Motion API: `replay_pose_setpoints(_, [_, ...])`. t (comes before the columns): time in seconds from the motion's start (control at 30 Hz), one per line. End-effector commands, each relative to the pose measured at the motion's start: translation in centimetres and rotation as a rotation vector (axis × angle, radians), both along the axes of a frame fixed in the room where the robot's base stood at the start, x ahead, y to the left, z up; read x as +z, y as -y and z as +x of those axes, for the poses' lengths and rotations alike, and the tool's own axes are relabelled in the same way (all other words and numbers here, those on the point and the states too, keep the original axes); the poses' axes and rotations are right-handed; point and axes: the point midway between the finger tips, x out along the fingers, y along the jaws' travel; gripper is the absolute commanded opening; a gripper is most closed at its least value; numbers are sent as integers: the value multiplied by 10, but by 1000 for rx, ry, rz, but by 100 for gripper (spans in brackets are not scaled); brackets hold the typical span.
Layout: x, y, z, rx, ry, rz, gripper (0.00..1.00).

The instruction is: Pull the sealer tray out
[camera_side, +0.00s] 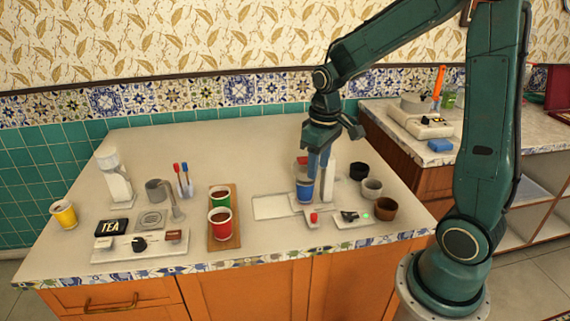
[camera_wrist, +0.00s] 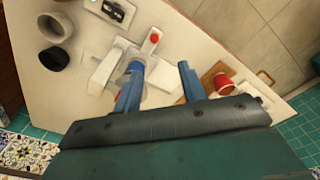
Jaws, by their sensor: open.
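The white sealer (camera_side: 329,177) stands right of the middle of the counter; its pale body also shows in the wrist view (camera_wrist: 104,68). My gripper (camera_side: 313,172) points down over the sealer. In the wrist view its blue fingers (camera_wrist: 160,72) are apart, with pale surface between them. No grip on the tray shows.
A red button (camera_side: 313,217) and a small control panel (camera_side: 352,217) sit in front of the sealer. Several small cups (camera_side: 372,187) stand to its right. A wooden board (camera_side: 235,235) with red and green cups lies left. The counter behind is clear.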

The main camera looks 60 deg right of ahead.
Motion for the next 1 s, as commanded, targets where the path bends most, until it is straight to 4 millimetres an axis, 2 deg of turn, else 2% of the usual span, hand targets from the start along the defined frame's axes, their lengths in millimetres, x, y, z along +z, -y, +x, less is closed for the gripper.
replay_pose_setpoints(0.03, [-9, 4, 3, -2, -18, 5, 41])
replay_pose_setpoints(0.2, [-26, 14, 9, -1, -49, 13, 41])
replay_pose_setpoints(0.67, [-36, 16, 11, 0, -58, 16, 41])
replay_pose_setpoints(0.87, [-50, 16, 11, 0, -60, 16, 41])
replay_pose_setpoints(1.0, [-67, 16, 10, 0, -61, 17, 41])
